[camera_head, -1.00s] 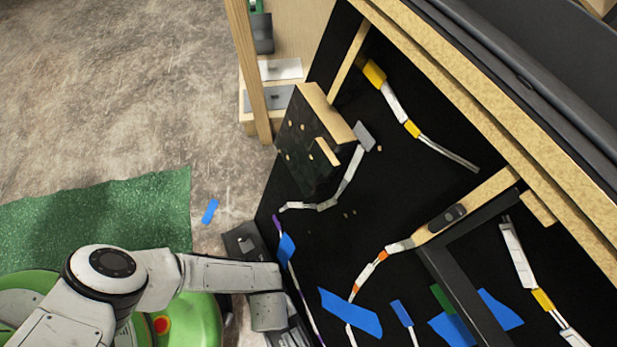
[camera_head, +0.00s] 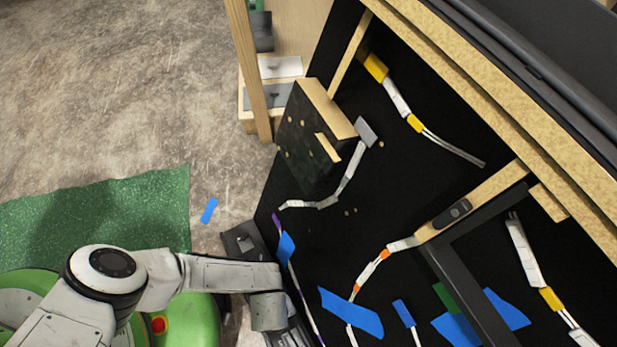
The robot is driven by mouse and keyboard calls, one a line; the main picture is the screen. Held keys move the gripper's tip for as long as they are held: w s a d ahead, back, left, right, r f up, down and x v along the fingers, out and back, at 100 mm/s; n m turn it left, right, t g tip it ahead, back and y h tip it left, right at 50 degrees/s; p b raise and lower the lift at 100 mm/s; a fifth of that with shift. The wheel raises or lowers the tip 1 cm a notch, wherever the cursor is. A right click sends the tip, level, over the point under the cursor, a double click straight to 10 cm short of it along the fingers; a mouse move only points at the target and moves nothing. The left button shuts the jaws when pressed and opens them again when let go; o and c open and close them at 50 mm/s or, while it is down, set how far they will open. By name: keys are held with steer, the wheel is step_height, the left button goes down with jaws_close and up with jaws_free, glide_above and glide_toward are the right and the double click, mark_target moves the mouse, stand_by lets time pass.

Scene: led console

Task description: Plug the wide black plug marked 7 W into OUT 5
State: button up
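No label reading 7 W or OUT 5 is legible, so I cannot tell which thing is the wide black plug or the socket. A small black oblong piece (camera_head: 452,213) lies on a wooden strip on the black panel. A dark box with a wooden edge (camera_head: 308,140) stands on the panel, its face too small to read. A grey block (camera_head: 367,131) sits beside it at the end of a white cable. My arm reaches in from the lower left to a wrist near the panel's left edge.
The black panel (camera_head: 400,195) carries several taped cables, yellow connectors (camera_head: 375,67) and blue tape (camera_head: 350,312). A black bar (camera_head: 470,295) crosses its lower right. A wooden post (camera_head: 248,75) stands at the upper left. Concrete floor (camera_head: 130,100) is open at left.

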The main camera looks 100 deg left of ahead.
steer(key=shift+d+f+b, duration=0.15)
steer(key=shift+f+b, duration=1.25)
steer(key=shift+b, duration=0.05)
stand_by(1.6)
steer(key=o, duration=0.8)
steer(key=shift+r+p, duration=0.7)
steer(key=shift+r, duration=0.05)
steer(key=o, duration=0.3)
steer(key=shift+r+p, duration=0.5)
steer(key=shift+o, duration=0.2)
steer(key=shift+r+p, duration=2.25)
steer(key=shift+r, duration=0.4)
